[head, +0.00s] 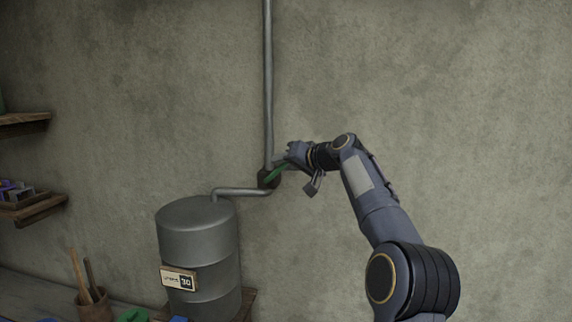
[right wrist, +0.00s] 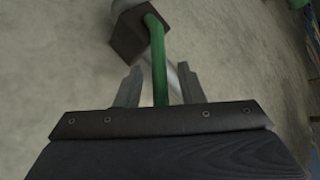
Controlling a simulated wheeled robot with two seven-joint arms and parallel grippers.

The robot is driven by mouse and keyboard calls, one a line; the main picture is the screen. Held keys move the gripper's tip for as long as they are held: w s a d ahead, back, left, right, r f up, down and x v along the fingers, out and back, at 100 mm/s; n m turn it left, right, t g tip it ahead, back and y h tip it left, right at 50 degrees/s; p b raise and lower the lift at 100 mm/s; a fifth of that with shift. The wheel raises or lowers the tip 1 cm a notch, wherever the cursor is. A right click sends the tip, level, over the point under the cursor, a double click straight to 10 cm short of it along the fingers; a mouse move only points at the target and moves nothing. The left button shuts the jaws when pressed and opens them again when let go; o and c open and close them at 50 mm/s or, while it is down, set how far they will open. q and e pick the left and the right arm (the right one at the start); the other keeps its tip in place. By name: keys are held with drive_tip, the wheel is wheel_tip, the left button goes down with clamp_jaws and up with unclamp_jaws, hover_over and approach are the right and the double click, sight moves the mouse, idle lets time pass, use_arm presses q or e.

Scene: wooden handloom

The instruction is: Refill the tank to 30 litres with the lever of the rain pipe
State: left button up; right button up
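The grey metal tank (head: 197,235) stands at the lower left of the head view. Its plate (head: 179,279) shows the number 30. The rain pipe (head: 268,90) comes down the wall to a dark valve block (head: 267,180), which also shows in the right wrist view (right wrist: 128,38). The green lever (head: 276,172) slants up to the right from the block. In the right wrist view the lever (right wrist: 158,65) runs between the fingers of my right gripper (right wrist: 160,88). The fingers are open, with a gap on each side of the lever. My left gripper is not in view.
A side pipe (head: 240,190) runs from the valve to the tank's top. Wooden shelves (head: 40,208) are on the left wall. A pot with wooden sticks (head: 95,305) stands left of the tank. The wall right of the pipe is bare.

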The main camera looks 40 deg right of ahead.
drive_tip(key=shift+s, duration=0.1)
drive_tip(key=shift+s+d+b, duration=0.1)
drive_tip(key=shift+s+b, duration=0.2)
drive_tip(key=shift+s, duration=0.05)
drive_tip(key=b+v, duration=0.2)
drive_tip(key=v, duration=0.5)
drive_tip(key=shift+r, duration=0.15)
